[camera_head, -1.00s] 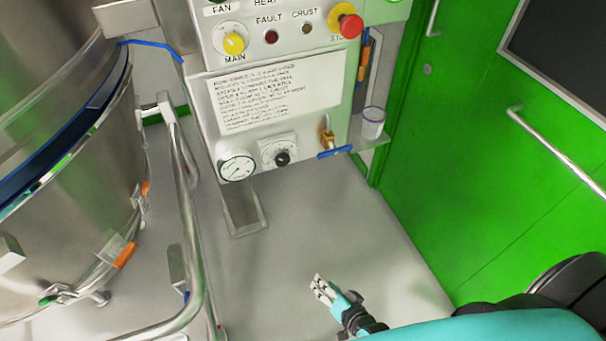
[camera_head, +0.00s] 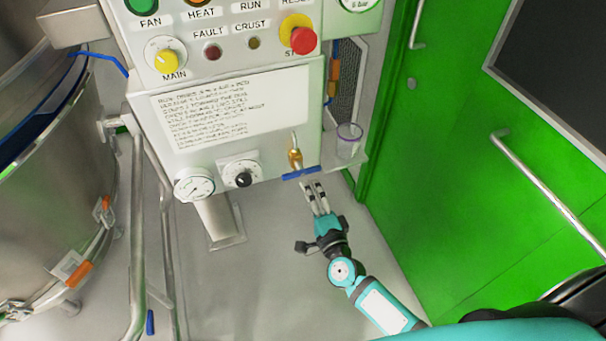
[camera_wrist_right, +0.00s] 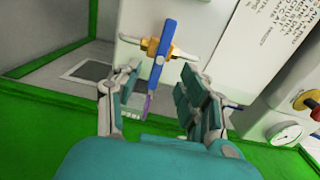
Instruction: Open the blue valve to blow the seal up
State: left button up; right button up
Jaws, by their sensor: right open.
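The blue valve handle (camera_head: 301,173) sits on a brass valve body (camera_head: 295,157) at the lower right edge of the control panel. The handle lies crosswise, roughly level, in the head view. My right gripper (camera_head: 315,193) is just below it, fingers pointing up toward it. In the right wrist view the handle (camera_wrist_right: 160,60) shows between and beyond the two open fingers of my right gripper (camera_wrist_right: 158,98). Its near end reaches toward the space between the fingertips; I cannot tell whether anything touches. My left gripper is not in view.
A pressure gauge (camera_head: 194,186) and a dial (camera_head: 241,177) are left of the valve. A clear cup (camera_head: 348,141) stands on a small shelf to its right. A steel vessel (camera_head: 50,200) with a tube frame is at left, a green door (camera_head: 450,170) at right.

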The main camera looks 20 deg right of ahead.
aim_at(303, 175)
jog(key=w, duration=0.6)
jog(key=shift+w+a, duration=0.1)
jog(key=shift+w, duration=0.15)
grip_shut()
